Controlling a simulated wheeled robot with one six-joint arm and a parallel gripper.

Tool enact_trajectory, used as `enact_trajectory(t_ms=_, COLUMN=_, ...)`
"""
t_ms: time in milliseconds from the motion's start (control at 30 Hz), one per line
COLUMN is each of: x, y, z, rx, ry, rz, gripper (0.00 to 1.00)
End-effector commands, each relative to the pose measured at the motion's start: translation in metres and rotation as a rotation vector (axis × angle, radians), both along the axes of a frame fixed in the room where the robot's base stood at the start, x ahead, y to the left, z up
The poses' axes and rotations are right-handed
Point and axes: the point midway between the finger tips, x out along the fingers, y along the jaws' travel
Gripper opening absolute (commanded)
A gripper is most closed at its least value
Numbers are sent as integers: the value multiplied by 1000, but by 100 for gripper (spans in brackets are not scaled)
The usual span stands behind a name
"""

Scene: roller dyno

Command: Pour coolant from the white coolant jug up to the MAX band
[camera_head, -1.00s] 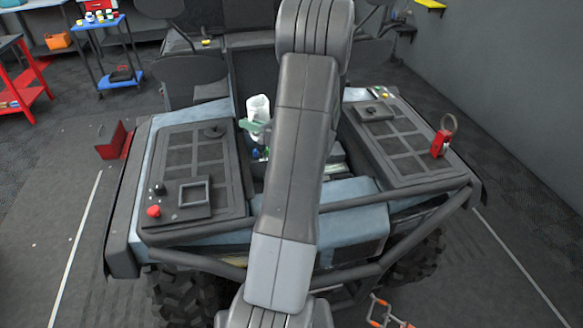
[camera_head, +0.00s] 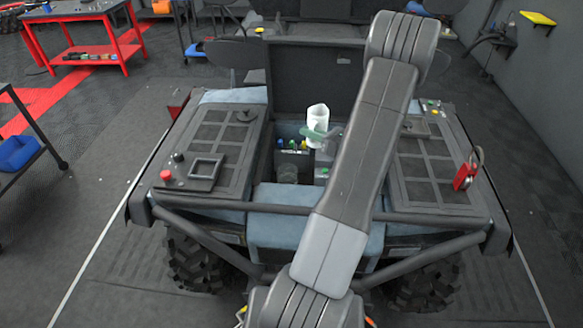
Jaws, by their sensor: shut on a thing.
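The white coolant jug (camera_head: 317,115) is near the back of the open bay between the vehicle's two dark decks. It looks roughly upright, with its lower part partly covered. My gripper (camera_head: 319,134) is shut on the jug, at its lower part. A green piece crosses the jug there; I cannot tell whether it belongs to the gripper. My arm hides the right part of the bay. Several small coloured caps (camera_head: 292,145) show in the bay left of the jug. No MAX band can be made out.
The left deck (camera_head: 215,140) carries a red button (camera_head: 166,175) and a square frame (camera_head: 206,168). A red padlock-like piece (camera_head: 465,177) is on the right deck (camera_head: 435,165). A dark bar (camera_head: 350,210) crosses the front. A red table (camera_head: 90,40) stands far left.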

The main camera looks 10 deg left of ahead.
Motion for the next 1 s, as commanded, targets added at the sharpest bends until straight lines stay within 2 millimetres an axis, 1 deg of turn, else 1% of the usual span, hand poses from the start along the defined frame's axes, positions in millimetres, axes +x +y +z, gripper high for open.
enact_trajectory(t_ms=167, x=0, y=0, z=-1, rx=-1, ry=-2, rz=1, gripper=0)
enact_trajectory(t_ms=467, x=-4, y=4, z=-13, rx=-55, ry=-57, rz=4, gripper=0)
enact_trajectory(t_ms=667, x=-9, y=9, z=-29, rx=-135, ry=-135, rz=4, gripper=0)
enact_trajectory(t_ms=767, x=-12, y=12, z=-28, rx=-183, ry=-182, rz=5, gripper=0)
enact_trajectory(t_ms=867, x=-14, y=15, z=-32, rx=-229, ry=-227, rz=5, gripper=0)
enact_trajectory(t_ms=1000, x=-18, y=19, z=-42, rx=-294, ry=-289, rz=5, gripper=0)
